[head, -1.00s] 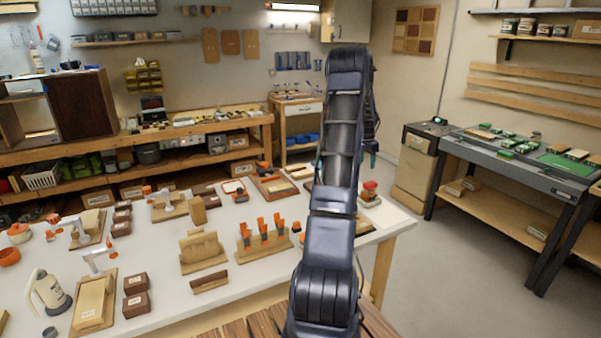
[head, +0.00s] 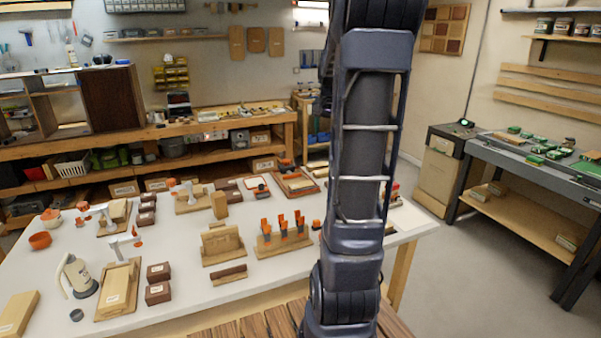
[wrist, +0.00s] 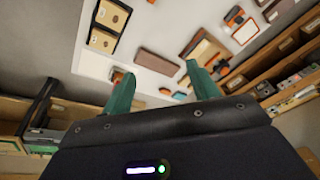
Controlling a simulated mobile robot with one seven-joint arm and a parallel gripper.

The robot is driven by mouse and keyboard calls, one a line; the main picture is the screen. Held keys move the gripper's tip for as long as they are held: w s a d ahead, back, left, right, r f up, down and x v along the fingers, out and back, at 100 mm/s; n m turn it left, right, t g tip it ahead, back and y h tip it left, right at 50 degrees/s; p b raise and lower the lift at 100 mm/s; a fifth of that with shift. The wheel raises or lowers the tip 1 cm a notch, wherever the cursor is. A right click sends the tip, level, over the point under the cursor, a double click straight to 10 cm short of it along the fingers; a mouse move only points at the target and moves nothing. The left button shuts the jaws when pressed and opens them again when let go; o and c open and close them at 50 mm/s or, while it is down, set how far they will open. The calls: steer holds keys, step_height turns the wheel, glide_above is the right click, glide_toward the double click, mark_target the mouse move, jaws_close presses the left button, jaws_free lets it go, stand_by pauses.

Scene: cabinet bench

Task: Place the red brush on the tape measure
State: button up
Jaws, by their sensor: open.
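My gripper (wrist: 160,86) has two teal fingers, spread apart with nothing between them, above the white bench in the wrist view. In the head view my arm hides it. I cannot pick out the red brush or the tape measure with certainty. A small orange-and-dark object (head: 316,225) lies on the bench just left of my arm.
A dark metal table (head: 520,178) stands at right. Bare bench shows among the objects.

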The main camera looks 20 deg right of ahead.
steer(key=s+a+f+n+t+y, duration=0.1)
steer(key=s+a+n, duration=0.7)
steer(key=s+a, duration=1.2)
steer(key=s+t, duration=0.1)
steer(key=s, duration=0.3)
steer(key=shift+a+f+n, duration=0.25)
steer(key=shift+f+n, duration=0.05)
